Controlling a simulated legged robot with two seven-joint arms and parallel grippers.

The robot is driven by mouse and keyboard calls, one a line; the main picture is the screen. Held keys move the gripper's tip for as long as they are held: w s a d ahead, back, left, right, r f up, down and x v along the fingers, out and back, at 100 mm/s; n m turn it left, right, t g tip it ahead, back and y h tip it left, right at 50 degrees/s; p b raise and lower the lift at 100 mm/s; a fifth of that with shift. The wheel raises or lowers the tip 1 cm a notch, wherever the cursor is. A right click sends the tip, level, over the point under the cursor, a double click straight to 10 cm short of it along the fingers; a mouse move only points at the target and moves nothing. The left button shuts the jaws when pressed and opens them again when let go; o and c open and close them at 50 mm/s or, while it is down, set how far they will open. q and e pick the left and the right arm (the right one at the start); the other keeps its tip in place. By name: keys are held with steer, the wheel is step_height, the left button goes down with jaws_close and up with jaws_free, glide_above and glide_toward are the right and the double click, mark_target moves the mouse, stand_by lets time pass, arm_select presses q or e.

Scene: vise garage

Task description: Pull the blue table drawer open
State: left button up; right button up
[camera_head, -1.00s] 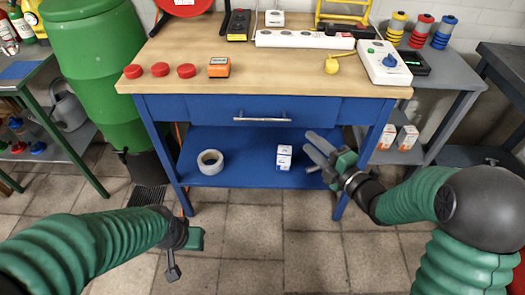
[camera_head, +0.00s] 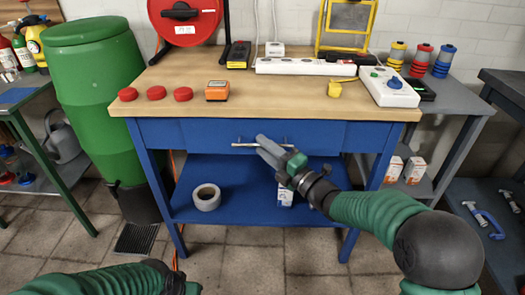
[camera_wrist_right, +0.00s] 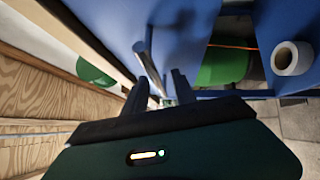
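The blue table drawer (camera_head: 205,132) is closed, flush under the wooden top of the blue workbench. Its metal bar handle (camera_head: 242,145) is partly covered by my right gripper (camera_head: 262,146), whose fingers reach the bar from the right. In the right wrist view the handle (camera_wrist_right: 148,65) runs toward the gap between the right gripper's two fingers (camera_wrist_right: 155,92). These fingers are apart; I cannot tell whether they touch the bar. Only a bit of my left gripper's body (camera_head: 192,288) shows at the bottom edge; its fingers are out of frame.
The lower shelf (camera_head: 240,200) holds a tape roll (camera_head: 206,197) and a small box (camera_head: 285,193) partly behind my right gripper. Red discs (camera_head: 156,93), an orange timer (camera_head: 217,90) and power strips stand on the bench top. The floor in front is clear.

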steer(key=shift+w+a+r, duration=0.1)
steer(key=shift+w+a, duration=0.25)
steer(key=shift+a, duration=0.05)
jaws_close()
stand_by(1.2)
